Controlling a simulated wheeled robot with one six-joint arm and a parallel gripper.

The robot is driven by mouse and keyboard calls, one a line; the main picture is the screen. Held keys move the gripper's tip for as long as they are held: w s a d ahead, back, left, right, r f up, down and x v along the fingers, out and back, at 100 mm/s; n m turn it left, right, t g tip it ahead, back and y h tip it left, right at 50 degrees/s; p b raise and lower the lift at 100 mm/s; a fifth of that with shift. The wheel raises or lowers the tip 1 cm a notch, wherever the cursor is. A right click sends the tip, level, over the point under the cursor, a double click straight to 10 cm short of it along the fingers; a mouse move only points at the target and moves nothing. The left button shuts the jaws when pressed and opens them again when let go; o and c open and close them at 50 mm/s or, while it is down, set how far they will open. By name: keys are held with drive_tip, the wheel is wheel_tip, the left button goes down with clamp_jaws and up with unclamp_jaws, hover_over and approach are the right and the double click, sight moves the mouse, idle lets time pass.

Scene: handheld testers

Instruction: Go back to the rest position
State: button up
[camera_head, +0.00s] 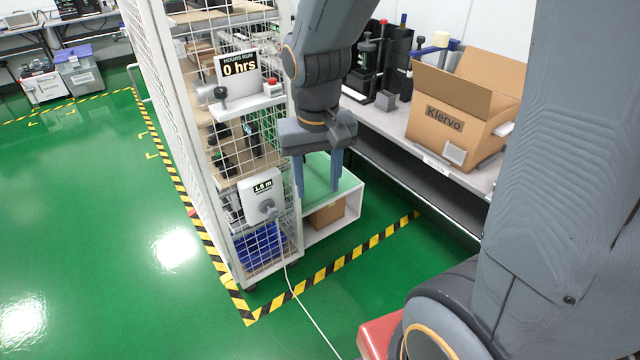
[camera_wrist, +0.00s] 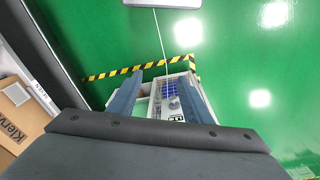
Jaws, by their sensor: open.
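My gripper (camera_head: 318,186) hangs from my arm in the head view, fingers pointing down. Its two blue-grey fingers are spread apart with nothing between them. It is in front of a low white stand with a green top (camera_head: 345,183), beside the wire-mesh rack (camera_head: 240,150). In the wrist view my gripper (camera_wrist: 158,95) also shows open, with the rack and its blue bin behind the fingers. No held tester shows in either view.
A bench (camera_head: 400,118) on the right bears an open Klervo carton (camera_head: 450,135). The rack carries a "0 hrs" sign (camera_head: 238,66) and a "1.5 m" device (camera_head: 262,195). Yellow-black tape (camera_head: 335,267) and a white cable (camera_head: 312,318) cross the floor. Green floor (camera_head: 90,220) at left is clear.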

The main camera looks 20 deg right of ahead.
drive_tip(key=shift+s, duration=0.1)
drive_tip(key=s+d+f+n, duration=0.1)
drive_tip(key=s+d+f, duration=0.1)
drive_tip(key=s, duration=0.2)
drive_tip(key=shift+s+d+f, duration=0.2)
drive_tip(key=shift+s+f, duration=0.2)
idle(0.8)
